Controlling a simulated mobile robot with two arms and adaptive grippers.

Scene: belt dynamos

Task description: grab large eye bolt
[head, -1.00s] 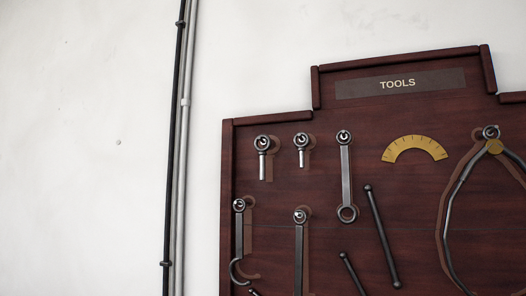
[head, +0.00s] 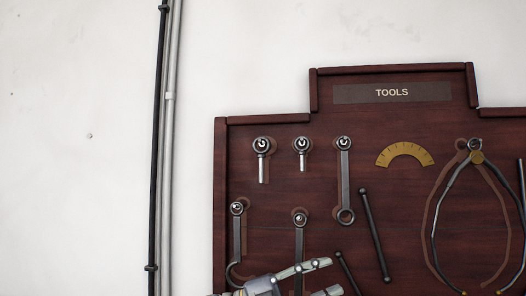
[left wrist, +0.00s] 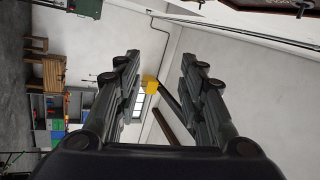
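The large eye bolt (head: 263,158) hangs by its ring at the upper left of the dark wooden tool board (head: 400,128) in the head view. A smaller eye bolt (head: 302,152) hangs just right of it. My left gripper (head: 332,277) is at the bottom of the head view, below and right of the large eye bolt and well apart from it. Its fingers point right and are spread. In the left wrist view the left gripper (left wrist: 160,60) is open with nothing between its fingers. The eye bolt cannot be made out there. My right gripper is not in view.
Wrenches (head: 345,180), a dark rod (head: 375,235), a brass protractor (head: 405,153) and large calipers (head: 477,157) hang on the board. Pipes (head: 166,140) run up the white wall left of it. Shelves (left wrist: 48,118) stand far off in the wrist view.

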